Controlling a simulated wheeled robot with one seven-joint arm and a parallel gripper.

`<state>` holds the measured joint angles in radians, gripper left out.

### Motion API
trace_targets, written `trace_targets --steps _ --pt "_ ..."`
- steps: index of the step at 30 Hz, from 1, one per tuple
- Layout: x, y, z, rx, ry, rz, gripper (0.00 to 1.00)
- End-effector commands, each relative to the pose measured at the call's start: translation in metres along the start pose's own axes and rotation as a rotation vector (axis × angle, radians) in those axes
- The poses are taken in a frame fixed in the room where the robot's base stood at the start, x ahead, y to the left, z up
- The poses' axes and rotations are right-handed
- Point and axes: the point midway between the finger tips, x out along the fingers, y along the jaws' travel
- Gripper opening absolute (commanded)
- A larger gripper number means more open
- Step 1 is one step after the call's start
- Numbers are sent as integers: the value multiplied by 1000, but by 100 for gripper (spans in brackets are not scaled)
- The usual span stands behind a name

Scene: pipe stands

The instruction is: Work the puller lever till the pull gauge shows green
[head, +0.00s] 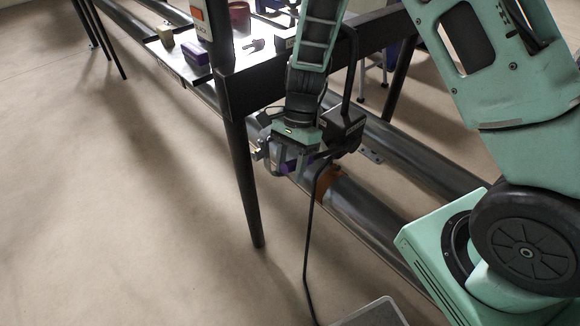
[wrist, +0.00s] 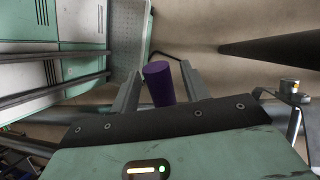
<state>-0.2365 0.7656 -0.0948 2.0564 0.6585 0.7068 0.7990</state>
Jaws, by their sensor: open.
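The puller lever's purple grip (wrist: 158,83) stands between the two fingers of my gripper (wrist: 158,88) in the wrist view. My gripper is open, with a finger on each side of the grip; I cannot tell whether either touches it. In the head view my gripper (head: 285,164) is low beside the dark pipe, and a purple piece (head: 290,166) shows at its fingers. The lever's shaft and the puller body are mostly hidden. A small metal fitting (wrist: 291,88) with a yellowish top shows at the right of the wrist view. I cannot make out the pull gauge's colour.
Long dark pipes (head: 390,150) run along the floor, one with an orange-brown band (head: 328,184). The floor at left is clear.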

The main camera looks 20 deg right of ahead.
Motion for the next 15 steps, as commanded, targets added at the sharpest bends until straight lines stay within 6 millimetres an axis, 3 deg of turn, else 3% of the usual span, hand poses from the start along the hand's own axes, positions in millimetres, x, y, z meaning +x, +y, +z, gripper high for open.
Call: trace_targets --steps 9,14,15 --pt "3 0 0 0 0 0 46" --pt "3 0 0 0 0 0 4" --pt "3 0 0 0 0 0 0"
